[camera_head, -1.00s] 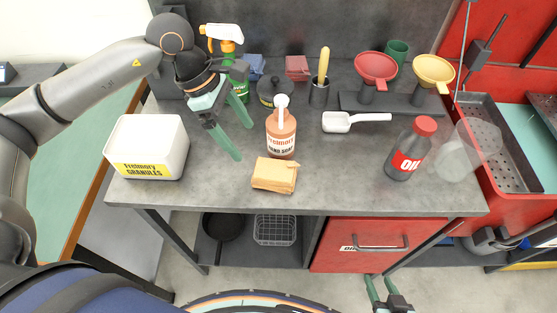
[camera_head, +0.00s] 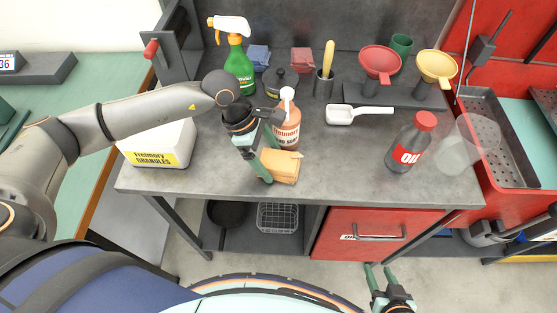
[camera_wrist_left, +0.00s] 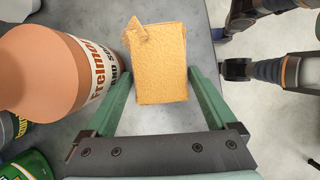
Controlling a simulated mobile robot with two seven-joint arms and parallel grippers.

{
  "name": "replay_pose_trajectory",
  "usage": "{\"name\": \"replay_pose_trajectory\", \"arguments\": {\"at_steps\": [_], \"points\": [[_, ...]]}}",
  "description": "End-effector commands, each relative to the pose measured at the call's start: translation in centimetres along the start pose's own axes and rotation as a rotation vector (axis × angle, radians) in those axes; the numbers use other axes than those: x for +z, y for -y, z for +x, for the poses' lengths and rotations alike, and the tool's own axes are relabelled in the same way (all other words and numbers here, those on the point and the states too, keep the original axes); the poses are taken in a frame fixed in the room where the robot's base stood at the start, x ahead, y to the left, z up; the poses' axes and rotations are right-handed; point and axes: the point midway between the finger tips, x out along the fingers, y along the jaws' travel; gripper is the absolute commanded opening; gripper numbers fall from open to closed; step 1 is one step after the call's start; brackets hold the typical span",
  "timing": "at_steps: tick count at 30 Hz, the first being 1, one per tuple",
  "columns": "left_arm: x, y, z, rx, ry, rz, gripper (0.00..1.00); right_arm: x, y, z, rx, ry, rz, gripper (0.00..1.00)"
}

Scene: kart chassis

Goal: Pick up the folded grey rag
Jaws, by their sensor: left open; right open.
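No clearly grey folded rag shows. An orange-tan folded cloth (camera_head: 283,166) lies near the front edge of the workbench, and it fills the middle of the left wrist view (camera_wrist_left: 160,65). My left gripper (camera_head: 268,165) is open, with its green fingers on either side of this cloth and not closed on it. A blue folded cloth (camera_head: 259,58) and a red folded cloth (camera_head: 302,60) lie at the back of the bench. My right gripper (camera_head: 378,269) is open and empty, low in front of the red drawer.
A hand soap bottle (camera_head: 287,128) stands right beside my left gripper, close to a finger in the wrist view. A white granules tub (camera_head: 160,152) is to the left. An oil bottle (camera_head: 409,145) and white scoop (camera_head: 345,115) are to the right. The bench front right of the cloth is clear.

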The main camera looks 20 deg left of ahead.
Motion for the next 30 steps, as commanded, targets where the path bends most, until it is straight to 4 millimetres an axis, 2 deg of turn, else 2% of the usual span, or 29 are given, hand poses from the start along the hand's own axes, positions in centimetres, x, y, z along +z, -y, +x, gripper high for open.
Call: {"name": "replay_pose_trajectory", "arguments": {"at_steps": [3,19,30], "points": [[-0.04,-0.03,0.01,0.001,0.0,-0.001,0.9,0.0,-0.01,0.03,0.0,-0.001,0.0,0.47],[-0.03,-0.04,-0.06,0.0,0.0,-0.001,0.31,-0.04,-0.02,0.03,0.0,-0.001,0.0,0.47],[0.22,-0.09,-0.61,0.001,0.001,-0.001,0.3,-0.01,-0.03,0.08,0.0,-0.002,-0.001,0.47]]}}
